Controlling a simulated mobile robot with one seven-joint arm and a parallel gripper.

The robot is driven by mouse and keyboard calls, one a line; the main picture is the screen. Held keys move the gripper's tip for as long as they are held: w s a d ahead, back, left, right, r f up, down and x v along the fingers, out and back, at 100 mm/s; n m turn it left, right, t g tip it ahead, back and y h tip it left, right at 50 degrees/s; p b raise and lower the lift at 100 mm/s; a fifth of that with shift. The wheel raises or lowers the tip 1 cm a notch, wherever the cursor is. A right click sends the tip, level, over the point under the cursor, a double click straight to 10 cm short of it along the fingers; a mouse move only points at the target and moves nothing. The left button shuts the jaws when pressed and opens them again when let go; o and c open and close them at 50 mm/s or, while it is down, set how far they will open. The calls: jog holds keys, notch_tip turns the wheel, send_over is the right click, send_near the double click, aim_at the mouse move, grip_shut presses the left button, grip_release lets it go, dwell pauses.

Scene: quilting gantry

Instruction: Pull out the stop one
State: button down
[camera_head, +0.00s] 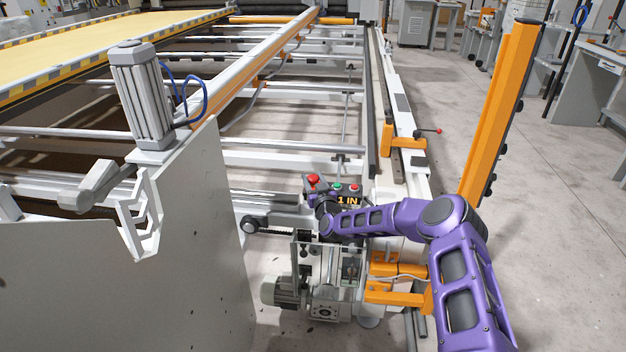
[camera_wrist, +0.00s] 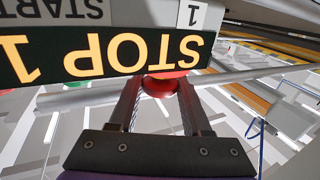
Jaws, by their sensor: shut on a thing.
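The stop one button (camera_wrist: 160,86) is red and round. In the wrist view it sits at a dark sign (camera_wrist: 115,52) whose yellow letters read STOP 1 upside down. My gripper (camera_wrist: 160,88) is shut on this button, one finger on each side of it. The sign hides part of the button's top. In the head view a red button (camera_head: 313,179) shows at the left of a small control box, with my gripper (camera_head: 319,195) right at it. The fingertips are too small there to make out clearly.
A green button (camera_head: 338,187) and another red one (camera_head: 355,189) sit close to the right, above a 1 IN label (camera_head: 347,201). A grey panel (camera_head: 130,270) stands at the left. An orange post (camera_head: 503,110) rises at the right. Open floor (camera_head: 570,220) lies beyond it.

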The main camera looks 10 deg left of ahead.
jog(key=shift+r, duration=0.95)
jog(key=shift+w, duration=0.1)
jog(key=shift+c, duration=1.7)
grip_release()
jog(key=p+v, duration=0.1)
jog(key=v, duration=1.6)
jog(key=shift+s, duration=0.3)
